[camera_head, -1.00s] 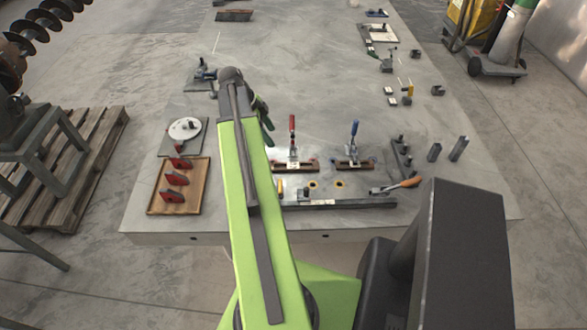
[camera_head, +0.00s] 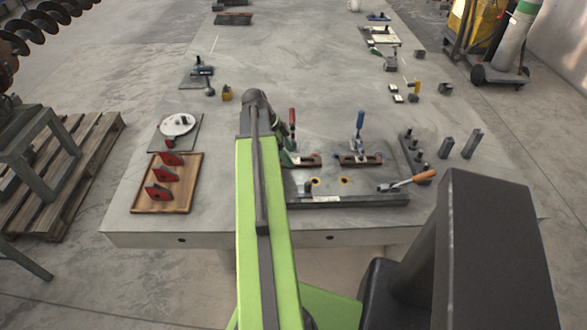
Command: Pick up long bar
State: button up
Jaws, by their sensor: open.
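A long dark bar (camera_head: 345,201) lies along the front edge of the fixture plate near the table's front edge; I cannot tell for sure that it is the long bar of the task. Another dark bar (camera_head: 234,18) lies at the far end of the table, well apart from my arm. My gripper (camera_head: 287,150) is at the end of my green arm, over the left part of the fixture, beside the red-handled clamp. It is open, mostly hidden behind my arm, and no held object shows.
The table (camera_head: 300,75) is bare through its middle. Red-handled (camera_head: 292,120) and blue-handled (camera_head: 359,123) clamps stand up from the fixture. A wooden tray (camera_head: 140,207) with red parts lies left.

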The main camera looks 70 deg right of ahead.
jog(key=shift+b+x, duration=0.45)
jog(key=shift+x, duration=0.65)
jog(key=shift+r, duration=0.1)
grip_shut()
dwell(0.4)
